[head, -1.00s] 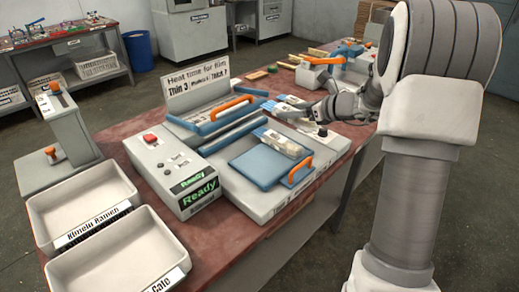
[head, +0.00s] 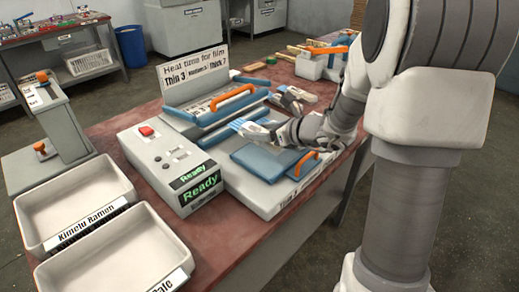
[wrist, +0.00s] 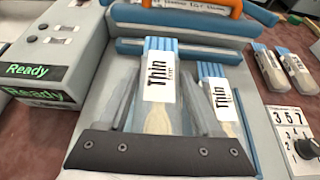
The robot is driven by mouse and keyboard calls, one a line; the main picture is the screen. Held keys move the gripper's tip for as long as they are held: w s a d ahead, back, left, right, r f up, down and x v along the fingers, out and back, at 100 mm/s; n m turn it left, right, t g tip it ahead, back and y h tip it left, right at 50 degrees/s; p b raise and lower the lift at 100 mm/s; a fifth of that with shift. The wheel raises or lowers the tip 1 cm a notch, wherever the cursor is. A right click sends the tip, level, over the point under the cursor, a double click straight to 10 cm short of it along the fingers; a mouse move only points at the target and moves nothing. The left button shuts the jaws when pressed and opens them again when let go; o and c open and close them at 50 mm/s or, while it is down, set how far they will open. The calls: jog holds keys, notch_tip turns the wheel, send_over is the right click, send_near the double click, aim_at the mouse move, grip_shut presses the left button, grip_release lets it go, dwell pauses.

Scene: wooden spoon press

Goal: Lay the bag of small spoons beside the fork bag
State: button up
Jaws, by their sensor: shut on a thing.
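My gripper (wrist: 157,105) is shut on the bag of small spoons (wrist: 159,85), a clear bag with a blue end and a "Thin" label, seen between the fingers in the wrist view. The second bag (wrist: 220,95), the fork bag, lies close on its right, also with a blue striped end and a "Thin" label. Their contents are pale and hard to make out. In the head view my gripper (head: 268,132) is over the press bed and hides most of both bags. I cannot tell whether the held bag touches the bed.
The open heat press has an orange-handled upper part (head: 233,98) behind the bags and a blue plate (head: 262,163) in front. A control box (head: 170,165) reading "Ready" stands left. Two more bags (wrist: 283,65) lie to the right, near a dial box (wrist: 295,140). White bins (head: 75,205) are front left.

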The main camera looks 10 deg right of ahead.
aim_at(259, 145)
jog(key=shift+s+a+f, duration=0.2)
jog(key=shift+a+f, duration=0.1)
jog(key=shift+f, duration=0.1)
jog(key=shift+f+b, duration=0.75)
jog(key=shift+f, duration=1.05)
jog(key=shift+f+b, duration=0.25)
jog(key=shift+b, duration=0.05)
jog(key=o, duration=1.3)
jog(key=shift+r, duration=0.1)
jog(key=shift+r, duration=0.1)
